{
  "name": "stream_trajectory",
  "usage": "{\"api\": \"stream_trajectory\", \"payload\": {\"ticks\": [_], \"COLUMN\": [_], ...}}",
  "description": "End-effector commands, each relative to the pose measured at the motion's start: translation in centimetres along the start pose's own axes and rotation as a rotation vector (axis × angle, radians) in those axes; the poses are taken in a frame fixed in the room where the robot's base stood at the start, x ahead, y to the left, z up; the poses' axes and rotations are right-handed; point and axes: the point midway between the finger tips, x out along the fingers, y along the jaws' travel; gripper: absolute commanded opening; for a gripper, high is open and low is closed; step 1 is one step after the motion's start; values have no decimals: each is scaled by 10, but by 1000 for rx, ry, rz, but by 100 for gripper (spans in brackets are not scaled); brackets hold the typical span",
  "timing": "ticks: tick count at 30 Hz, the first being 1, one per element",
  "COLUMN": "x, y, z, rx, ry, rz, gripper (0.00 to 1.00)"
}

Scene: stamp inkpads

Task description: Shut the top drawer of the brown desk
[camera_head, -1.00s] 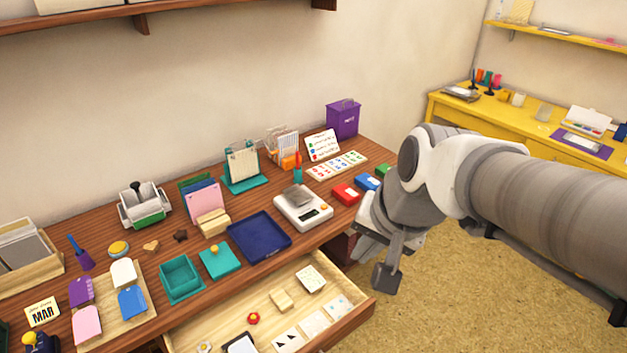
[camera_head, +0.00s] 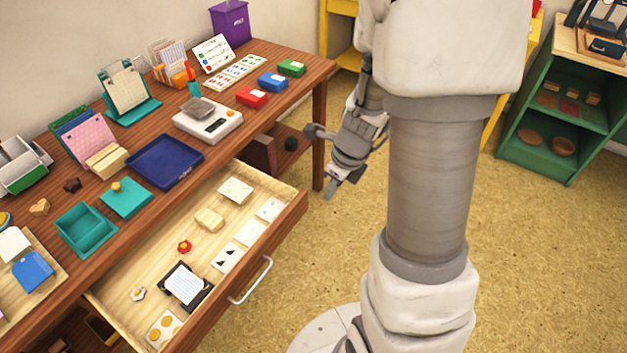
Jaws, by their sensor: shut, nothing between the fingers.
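The brown desk (camera_head: 92,153) runs along the left side of the view. Its top drawer (camera_head: 272,213) is pulled out toward the room, with a white bar handle (camera_head: 251,281) on its front. My gripper (camera_head: 328,190) is shut and empty. It hangs pointing down to the right of the drawer's far front corner, apart from the drawer and handle in the picture. Its fingertips are small and partly hard to see.
The desktop holds a blue tray (camera_head: 166,161), a white scale (camera_head: 208,121), teal boxes and coloured inkpads. A desk leg (camera_head: 319,137) stands behind my gripper. A green shelf (camera_head: 561,119) is at the back right. The floor (camera_head: 299,300) before the drawer is clear up to my base.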

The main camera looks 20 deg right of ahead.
Motion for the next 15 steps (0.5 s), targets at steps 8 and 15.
{"api": "stream_trajectory", "payload": {"ticks": [8,15], "x": [56,95], "y": [1,1], "z": [-2,2], "rx": [-3,-7], "ry": [1,-1], "rz": [3,2], "gripper": [0,0]}}
